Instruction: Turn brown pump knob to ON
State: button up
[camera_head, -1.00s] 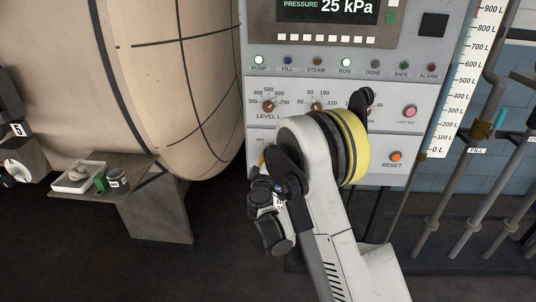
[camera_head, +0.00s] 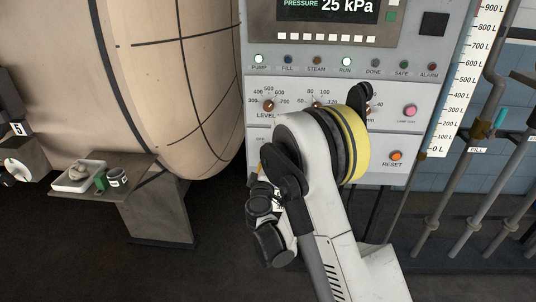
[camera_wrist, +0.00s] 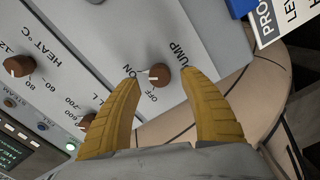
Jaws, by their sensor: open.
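The brown pump knob (camera_wrist: 159,76) shows in the wrist view on the grey panel, with PUMP, OFF and ON lettering around it. A white mark is on its left side; I cannot tell surely which label it points to. My gripper (camera_wrist: 160,80) has two yellow fingers spread open, with the knob between their tips in the picture. No contact is visible, and the gap in depth is unclear. In the head view my arm hides the pump knob.
Other brown knobs (camera_head: 268,106) for level and heat sit above on the panel, with the orange reset button (camera_head: 395,156) to the right. A large beige vessel (camera_head: 180,80) stands close on the left. A small shelf (camera_head: 134,172) holds a tray and mugs.

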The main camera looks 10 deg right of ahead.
jog(key=v, duration=0.4)
jog(key=shift+s, duration=0.1)
jog(key=shift+r, duration=0.1)
